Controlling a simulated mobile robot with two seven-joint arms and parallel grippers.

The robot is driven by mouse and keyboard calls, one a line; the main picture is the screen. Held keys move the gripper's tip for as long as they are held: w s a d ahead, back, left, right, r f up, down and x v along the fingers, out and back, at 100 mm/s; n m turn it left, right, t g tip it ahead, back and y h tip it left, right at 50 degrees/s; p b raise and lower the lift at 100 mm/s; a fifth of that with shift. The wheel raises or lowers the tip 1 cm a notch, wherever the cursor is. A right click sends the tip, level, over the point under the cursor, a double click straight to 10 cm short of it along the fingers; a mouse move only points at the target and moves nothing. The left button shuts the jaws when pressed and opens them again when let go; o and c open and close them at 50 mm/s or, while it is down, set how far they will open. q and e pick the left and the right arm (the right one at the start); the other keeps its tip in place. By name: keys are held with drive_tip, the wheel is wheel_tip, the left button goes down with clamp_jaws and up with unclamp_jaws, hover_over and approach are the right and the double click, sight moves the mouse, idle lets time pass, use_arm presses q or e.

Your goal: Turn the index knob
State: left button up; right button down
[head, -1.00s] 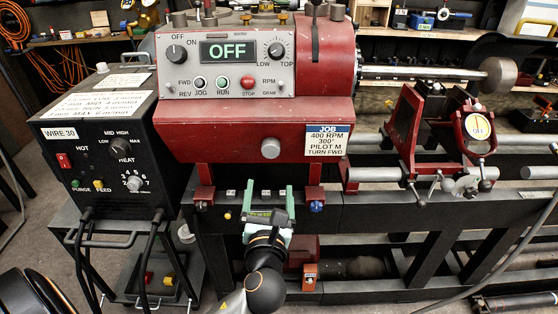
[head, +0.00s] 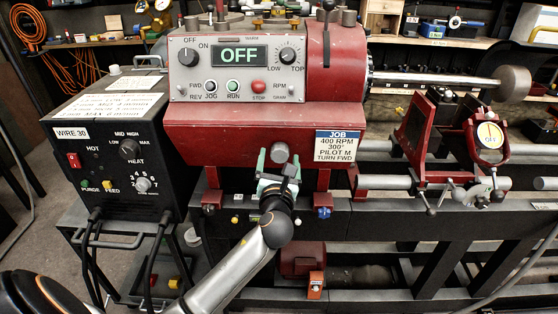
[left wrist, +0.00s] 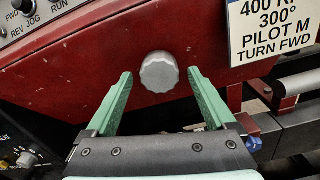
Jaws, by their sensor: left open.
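The index knob appears to be the plain grey round knob (head: 279,152) low on the red headstock (head: 230,130); it also shows in the left wrist view (left wrist: 159,73). My left gripper (head: 279,161) has green fingers and is open. In the left wrist view the fingertips (left wrist: 160,80) lie one on each side of the knob with a gap on both sides, touching neither. How far the tips reach along the knob I cannot tell. My right gripper is not in view.
A job card (head: 340,145) reads 400 RPM, 300°, PILOT M, TURN FWD. The control panel display (head: 240,55) reads OFF. A black welding box (head: 110,150) stands to the left. The red tailstock stand (head: 415,135) and dial (head: 489,135) are to the right.

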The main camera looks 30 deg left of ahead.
use_arm(q)
drive_tip(key=shift+c, duration=0.3)
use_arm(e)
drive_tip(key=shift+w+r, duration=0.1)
use_arm(q)
drive_tip(key=shift+c, duration=1.4)
drive_tip(key=c, duration=1)
drive_tip(key=shift+c, duration=0.2)
drive_tip(key=shift+n, duration=0.3)
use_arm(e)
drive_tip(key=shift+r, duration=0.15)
